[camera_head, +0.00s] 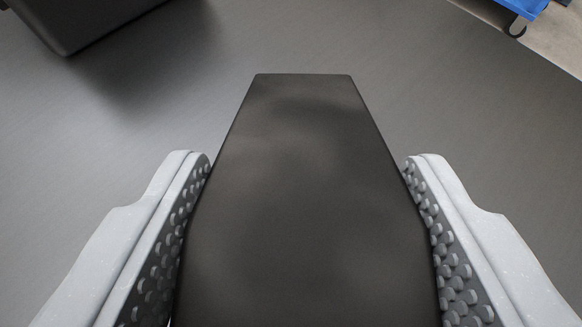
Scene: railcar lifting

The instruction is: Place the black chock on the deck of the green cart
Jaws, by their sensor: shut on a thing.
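The black chock (308,190) fills the middle of the view, a dark block that looks narrower at its far end. My gripper (306,165) is shut on it, with one light grey, studded finger along each side. The chock's near end runs out of the bottom of the frame. The green cart is not in view.
A dark box-like object (85,20) stands at the top left, cut off by the frame, with a shadow beside it. A blue cart (522,7) with a dark caster shows at the top right. Grey floor (440,100) between them is clear.

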